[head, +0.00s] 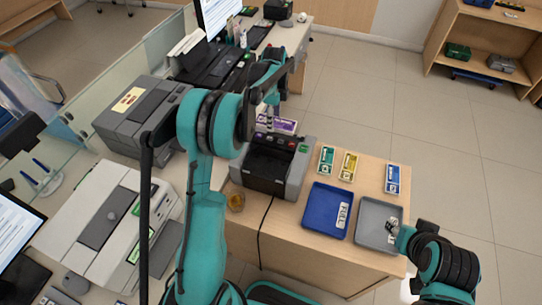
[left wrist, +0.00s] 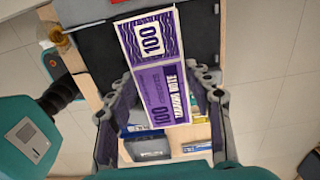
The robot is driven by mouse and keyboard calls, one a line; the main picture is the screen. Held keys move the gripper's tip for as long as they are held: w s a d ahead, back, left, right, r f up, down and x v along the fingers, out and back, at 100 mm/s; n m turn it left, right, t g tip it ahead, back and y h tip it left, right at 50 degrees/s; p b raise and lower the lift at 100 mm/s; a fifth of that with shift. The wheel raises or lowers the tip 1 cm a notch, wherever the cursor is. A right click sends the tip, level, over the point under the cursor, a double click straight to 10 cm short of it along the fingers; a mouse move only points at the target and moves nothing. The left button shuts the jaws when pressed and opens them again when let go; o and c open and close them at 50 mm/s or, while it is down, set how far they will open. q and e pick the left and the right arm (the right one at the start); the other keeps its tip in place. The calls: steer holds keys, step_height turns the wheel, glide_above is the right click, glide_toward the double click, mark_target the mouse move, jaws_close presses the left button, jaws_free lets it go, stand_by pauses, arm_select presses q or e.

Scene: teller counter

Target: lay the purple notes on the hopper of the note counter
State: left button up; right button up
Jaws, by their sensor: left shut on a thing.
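The purple notes (head: 277,123) show in the head view just behind and above the far edge of the grey and black note counter (head: 297,178). My left gripper (head: 270,112) is shut on them and holds them up. In the left wrist view the purple notes (left wrist: 160,70), marked 100, lie flat between the two fingers of my left gripper (left wrist: 172,88), with a dark surface behind them. The hopper is partly hidden in the head view. My right gripper (head: 392,228) is over the grey tray (head: 367,240); its finger opening is too small to judge.
A blue tray (head: 316,225) stands beside the grey one. Green (head: 326,160), yellow (head: 348,166) and blue (head: 392,178) notes lie on the wooden counter right of the machine. An amber cup (head: 236,202) and a black cable are close by on the left.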

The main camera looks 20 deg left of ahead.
arm_select(q)
steer(key=b, duration=0.3)
glide_above(266, 167)
step_height(266, 167, down, 7)
steer(key=shift+r, duration=0.1)
step_height(266, 167, down, 4)
steer(key=shift+w+f+b, duration=0.1)
steer(key=shift+b, duration=0.3)
steer(key=o, duration=1.2)
